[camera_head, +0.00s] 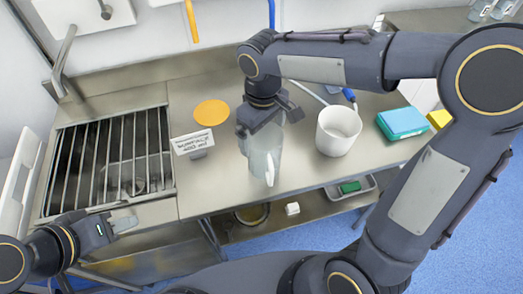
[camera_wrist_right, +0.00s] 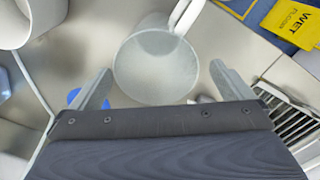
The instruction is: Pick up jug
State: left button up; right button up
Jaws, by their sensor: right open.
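The jug (camera_head: 262,163) is greyish and translucent with a white handle, and stands upright near the front edge of the steel table (camera_head: 225,190). In the right wrist view the jug (camera_wrist_right: 155,65) shows from above as a round mouth, its handle pointing up and right. My right gripper (camera_head: 268,122) is over the jug, pointing down. Its open fingers (camera_wrist_right: 162,82) lie to either side of the near part of the jug's rim in that view; I cannot tell whether they touch it. My left gripper (camera_head: 118,224) is at the lower left, away from the jug; its jaw opening is unclear.
A white container (camera_head: 338,132) stands right of the jug, with a blue box (camera_head: 402,122) beyond. An orange disc (camera_head: 211,112) and a small labelled sign (camera_head: 193,144) lie left. A barred sink (camera_head: 110,155) fills the left side. A lower shelf (camera_head: 240,228) shows below.

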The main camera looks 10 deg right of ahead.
aim_at(267, 146)
jog(key=f, duration=0.6)
jog(key=shift+s+d, duration=0.1)
jog(key=shift+d, duration=0.3)
jog(key=c, duration=1)
jog(key=shift+r, duration=0.15)
